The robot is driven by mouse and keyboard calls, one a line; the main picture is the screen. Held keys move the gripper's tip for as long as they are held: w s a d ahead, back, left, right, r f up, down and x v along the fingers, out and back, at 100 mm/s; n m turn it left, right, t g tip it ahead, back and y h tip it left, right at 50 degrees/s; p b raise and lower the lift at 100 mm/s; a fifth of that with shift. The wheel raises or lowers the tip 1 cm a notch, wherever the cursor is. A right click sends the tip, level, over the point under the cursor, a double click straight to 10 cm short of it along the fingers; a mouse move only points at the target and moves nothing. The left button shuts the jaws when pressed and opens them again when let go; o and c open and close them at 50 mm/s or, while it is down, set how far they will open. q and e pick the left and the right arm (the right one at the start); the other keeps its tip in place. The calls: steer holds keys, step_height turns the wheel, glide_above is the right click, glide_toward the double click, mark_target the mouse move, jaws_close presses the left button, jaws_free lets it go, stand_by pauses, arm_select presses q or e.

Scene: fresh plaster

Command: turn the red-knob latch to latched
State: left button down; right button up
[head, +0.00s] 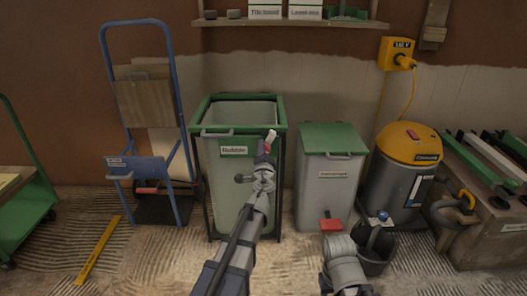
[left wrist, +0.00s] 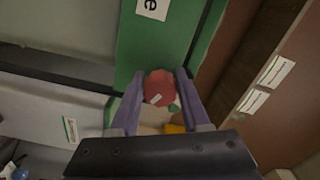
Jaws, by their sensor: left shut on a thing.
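The red knob (left wrist: 159,88) of the latch sits between the two purple fingers of my left gripper (left wrist: 160,96) in the left wrist view, and the gripper is shut on it. In the head view my left gripper (head: 265,150) is in front of the upper right front of the green-rimmed bin (head: 238,128), with a small piece of red knob (head: 271,135) at its tips. The latch's body is mostly hidden by the gripper, and I cannot tell its position. My right arm shows at the bottom of the head view, but I cannot make out its gripper.
A grey bin with a green lid (head: 331,137) stands right of the green-rimmed bin. Beyond it are a yellow-topped vacuum (head: 409,142) and a black bucket (head: 376,261). A blue hand truck (head: 184,95) stands left. A yellow level (head: 98,250) lies on the floor.

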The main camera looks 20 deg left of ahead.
arm_select(q)
steer(key=n, duration=0.4)
steer(key=shift+d+f+n, duration=0.1)
steer(key=shift+d+n, duration=0.1)
steer(key=shift+n, duration=0.1)
stand_by(0.4)
steer(key=shift+c, duration=1.9)
jaws_free()
steer(key=shift+a, duration=0.1)
steer(key=v, duration=0.7)
steer(key=shift+s, duration=0.35)
